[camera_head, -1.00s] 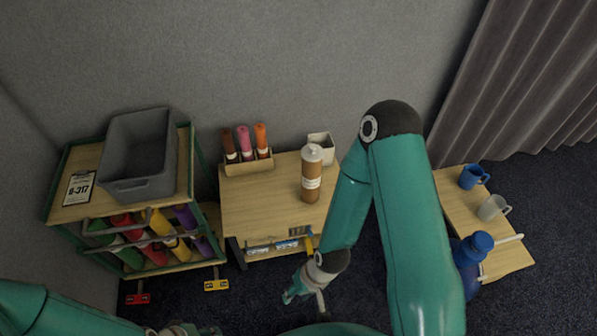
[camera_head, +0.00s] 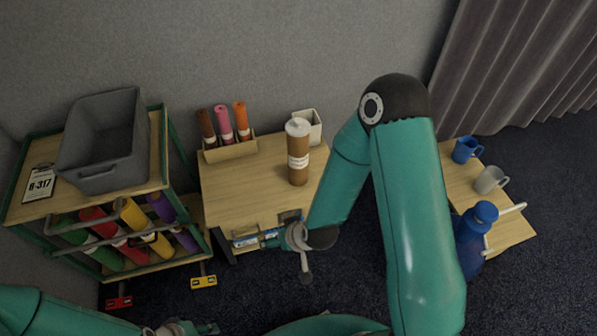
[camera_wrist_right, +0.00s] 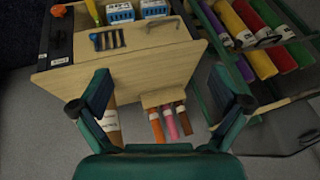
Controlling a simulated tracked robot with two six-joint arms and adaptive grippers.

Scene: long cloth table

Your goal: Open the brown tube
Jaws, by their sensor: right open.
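A brown tube (camera_head: 298,168) with a white cap and a pale label stands upright at the back right of the small wooden table (camera_head: 235,195). In the right wrist view the brown tube (camera_wrist_right: 113,135) shows partly behind one finger. My right gripper (camera_head: 275,240) is at the table's front edge, below and apart from the tube. In its wrist view the fingers (camera_wrist_right: 160,95) are spread wide with nothing held between them. My left gripper (camera_head: 185,328) is low at the bottom edge of the head view, partly cut off, and its fingers are unclear.
A rack (camera_head: 160,172) with a grey bin (camera_head: 100,140) is left. Mugs and a blue bottle (camera_head: 474,240) are right. The table's middle is clear.

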